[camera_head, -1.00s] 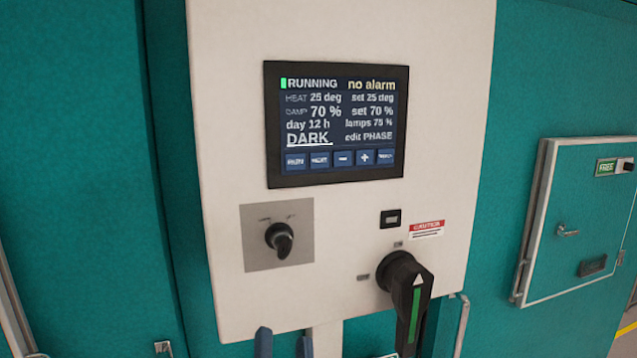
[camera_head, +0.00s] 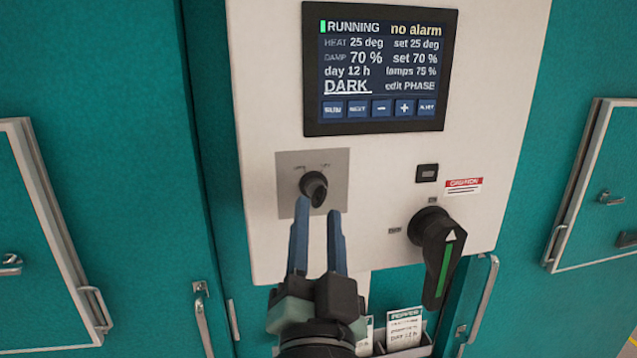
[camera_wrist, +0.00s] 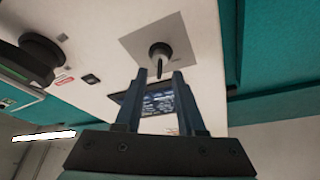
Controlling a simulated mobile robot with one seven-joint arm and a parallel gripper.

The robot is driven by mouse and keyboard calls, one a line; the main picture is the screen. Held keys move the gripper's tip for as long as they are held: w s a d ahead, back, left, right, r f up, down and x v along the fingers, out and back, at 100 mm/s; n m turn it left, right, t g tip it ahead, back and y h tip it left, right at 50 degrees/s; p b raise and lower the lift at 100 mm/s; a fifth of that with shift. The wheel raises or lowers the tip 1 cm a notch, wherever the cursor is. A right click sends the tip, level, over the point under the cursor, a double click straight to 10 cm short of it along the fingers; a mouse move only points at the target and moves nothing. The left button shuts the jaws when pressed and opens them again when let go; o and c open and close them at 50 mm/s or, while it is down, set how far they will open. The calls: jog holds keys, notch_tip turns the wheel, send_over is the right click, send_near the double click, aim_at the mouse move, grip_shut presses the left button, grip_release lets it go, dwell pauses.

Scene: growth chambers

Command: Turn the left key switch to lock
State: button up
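A black rotary switch (camera_head: 314,187) sits on a square grey plate (camera_head: 284,200) at the lower left of the white control panel. It looks like the key switch; the two small labels above it are too blurred to read. Its grip slants down to the right. My gripper (camera_head: 318,206) points up at it from below, its two blue fingers apart and empty. In the wrist view the switch (camera_wrist: 160,50) shows just beyond and between the fingertips (camera_wrist: 159,74), with gaps on both sides. I cannot tell whether they touch.
A large black handle with a green stripe (camera_head: 438,250) juts out right of my gripper. Above is a display (camera_head: 380,70) reading RUNNING, no alarm, DARK. A card holder (camera_head: 405,345) hangs below the panel. Teal chamber doors with metal handles stand on both sides.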

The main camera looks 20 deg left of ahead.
aim_at(319, 207)
jog(key=shift+p+x, duration=0.75)
jog(key=shift+x, duration=1.4)
grip_shut()
